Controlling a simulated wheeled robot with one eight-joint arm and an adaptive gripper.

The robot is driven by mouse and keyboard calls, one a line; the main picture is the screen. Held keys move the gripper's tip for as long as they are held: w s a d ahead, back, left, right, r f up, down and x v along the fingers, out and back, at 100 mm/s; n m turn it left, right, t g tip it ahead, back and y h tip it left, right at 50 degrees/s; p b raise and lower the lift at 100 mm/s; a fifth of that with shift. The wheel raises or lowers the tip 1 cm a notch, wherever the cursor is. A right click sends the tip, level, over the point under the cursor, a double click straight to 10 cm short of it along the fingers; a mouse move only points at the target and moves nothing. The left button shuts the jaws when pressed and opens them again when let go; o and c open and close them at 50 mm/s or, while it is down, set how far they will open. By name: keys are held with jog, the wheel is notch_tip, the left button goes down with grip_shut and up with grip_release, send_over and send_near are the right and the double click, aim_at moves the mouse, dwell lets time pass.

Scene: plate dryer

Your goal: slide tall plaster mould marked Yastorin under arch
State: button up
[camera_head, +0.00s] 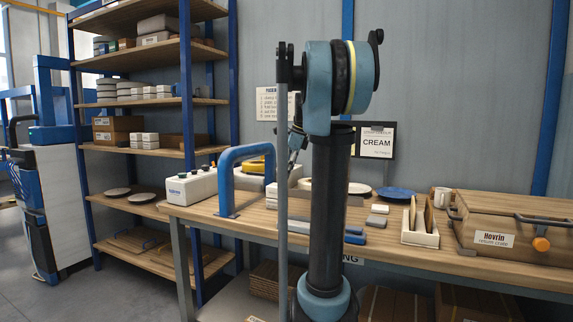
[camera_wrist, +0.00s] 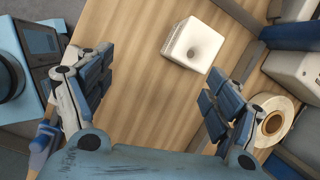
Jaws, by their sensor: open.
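The blue arch (camera_head: 247,160) stands at the left end of the workbench in the head view. Pale blocks stand behind and to the right of it, partly hidden by the arch and my arm. A white, square-topped block (camera_wrist: 182,48) with a round hollow stands on the wood in the wrist view. It may be the plaster mould, but I see no readable name on it. My gripper (camera_wrist: 155,96) is open in the wrist view, its fingers wide apart. The block is beyond the fingertips, apart from both. My gripper cannot be made out clearly in the head view.
A white box with knobs (camera_head: 192,186) is left of the arch. A blue plate (camera_head: 396,193), a white rack (camera_head: 420,238) and a wooden crate (camera_head: 515,222) are farther right. A round, pale item (camera_wrist: 289,108) lies beside the right finger. Bare wood surrounds the block's near side.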

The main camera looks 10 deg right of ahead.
aim_at(273, 196)
jog(key=w+d+r+m, duration=0.1)
jog(key=w+r+m, duration=0.1)
jog(key=w, duration=0.3)
jog(key=shift+w+d+m, duration=0.35)
jog(key=shift+w+m, duration=0.05)
jog(key=shift+m, duration=0.2)
jog(key=shift+f, duration=0.1)
jog(key=x, duration=1.7)
jog(key=shift+w+a, duration=0.2)
jog(key=shift+a, duration=0.2)
jog(key=shift+y, duration=0.3)
